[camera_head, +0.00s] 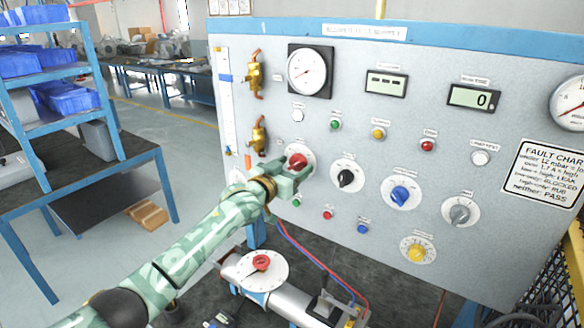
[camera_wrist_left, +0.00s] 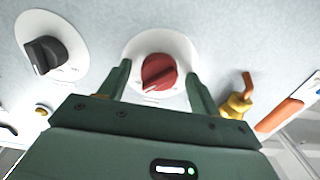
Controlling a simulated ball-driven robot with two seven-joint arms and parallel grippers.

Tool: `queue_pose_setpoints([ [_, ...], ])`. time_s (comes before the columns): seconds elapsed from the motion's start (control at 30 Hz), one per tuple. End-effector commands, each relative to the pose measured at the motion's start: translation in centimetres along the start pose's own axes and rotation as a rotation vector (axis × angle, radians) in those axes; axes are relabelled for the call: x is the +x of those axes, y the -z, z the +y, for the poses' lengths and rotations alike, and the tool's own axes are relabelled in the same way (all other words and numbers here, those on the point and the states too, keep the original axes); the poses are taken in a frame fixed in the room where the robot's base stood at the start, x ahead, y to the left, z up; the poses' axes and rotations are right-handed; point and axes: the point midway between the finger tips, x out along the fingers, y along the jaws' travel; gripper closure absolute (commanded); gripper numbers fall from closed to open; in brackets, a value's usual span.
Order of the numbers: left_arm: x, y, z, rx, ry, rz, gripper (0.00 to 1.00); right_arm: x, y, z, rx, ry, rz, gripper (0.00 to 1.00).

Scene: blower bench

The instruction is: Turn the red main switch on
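The red main switch (camera_head: 297,160) is a red rotary knob on a round white plate, on the grey panel's left part. In the left wrist view the knob (camera_wrist_left: 158,72) shows with its grip bar slightly tilted. My left gripper (camera_head: 287,173) is in front of it, its green fingers apart. In the wrist view one finger stands on each side of the knob, with a gap to the red part on both sides. How deep the fingertips reach is hard to tell. My right gripper is not in view.
A black knob (camera_head: 347,176), a blue knob (camera_head: 400,195) and a grey knob (camera_head: 460,211) sit to the right. Brass valves (camera_head: 259,135) are close on the left. Another red knob (camera_head: 261,262) sits on a white dial on the pipe below. A blue shelf (camera_head: 95,110) stands left.

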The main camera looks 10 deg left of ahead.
Motion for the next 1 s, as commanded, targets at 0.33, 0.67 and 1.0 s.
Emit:
queue_pose_setpoints([
  [0.33,-1.3,0.1,0.1,-0.003,-0.002,0.001,0.37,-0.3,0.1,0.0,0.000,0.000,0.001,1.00],
  [0.67,-9.6,-0.1,-0.1,0.000,0.000,-0.001,0.37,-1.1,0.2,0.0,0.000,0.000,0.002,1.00],
  [1.0,-15.7,-0.1,-0.1,-0.001,0.001,-0.001,0.37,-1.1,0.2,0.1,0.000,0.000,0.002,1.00],
])
